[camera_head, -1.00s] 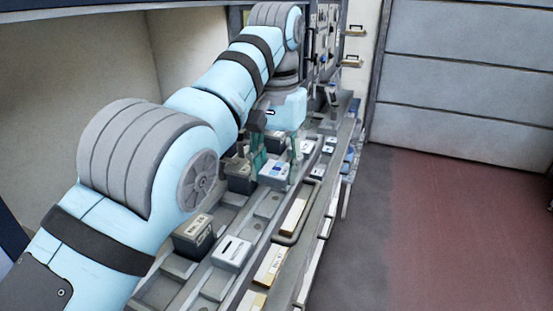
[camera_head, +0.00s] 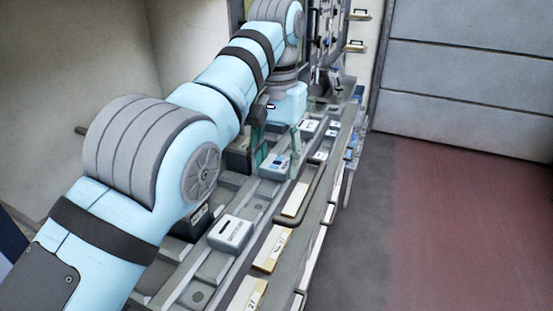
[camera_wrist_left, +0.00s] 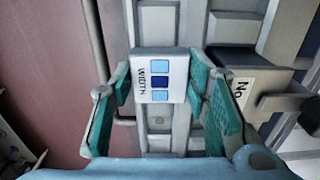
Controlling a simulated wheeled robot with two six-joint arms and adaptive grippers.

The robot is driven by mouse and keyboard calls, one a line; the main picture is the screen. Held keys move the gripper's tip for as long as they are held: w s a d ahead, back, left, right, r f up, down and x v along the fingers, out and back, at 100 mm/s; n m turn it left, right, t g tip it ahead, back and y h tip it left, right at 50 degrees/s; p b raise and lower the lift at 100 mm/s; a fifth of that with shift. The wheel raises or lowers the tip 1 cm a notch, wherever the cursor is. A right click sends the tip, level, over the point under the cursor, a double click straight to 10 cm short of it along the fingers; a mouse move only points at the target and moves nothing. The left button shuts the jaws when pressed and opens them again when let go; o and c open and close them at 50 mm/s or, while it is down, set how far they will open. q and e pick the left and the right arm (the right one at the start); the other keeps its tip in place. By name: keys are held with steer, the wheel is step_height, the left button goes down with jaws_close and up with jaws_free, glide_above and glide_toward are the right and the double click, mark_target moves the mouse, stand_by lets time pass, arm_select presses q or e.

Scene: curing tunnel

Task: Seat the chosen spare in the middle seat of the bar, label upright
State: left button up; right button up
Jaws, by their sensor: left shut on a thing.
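My left gripper (camera_head: 276,147) comes in from the left with teal fingers on both sides of a white block (camera_head: 273,166). It is shut on this block. In the left wrist view the block (camera_wrist_left: 160,78) has blue squares and the word WIDTH, which reads sideways there. The block is at the grey bar (camera_head: 198,294); I cannot tell whether it touches the bar's floor. Another white block (camera_head: 230,233) with a dark slot mark sits in the bar nearer to me. My right gripper is not in view.
A dark block (camera_head: 192,224) is partly behind my arm; another dark block (camera_head: 238,160) stands beside the gripper. A dark block with a "No" label (camera_wrist_left: 239,90) is close right of the fingers in the wrist view. Labelled plates (camera_head: 271,250) line the right edge. The red floor is clear.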

arm_select(q)
steer(key=shift+s+f+b, duration=0.3)
steer(key=shift+f+b, duration=0.1)
steer(key=shift+f, duration=0.15)
steer(key=o, duration=1.3)
steer(key=shift+d, duration=0.3)
steer(key=shift+c, duration=0.2)
steer(key=shift+w+a+r, duration=0.1)
steer(key=shift+w+a, duration=0.05)
steer(key=shift+a, duration=0.15)
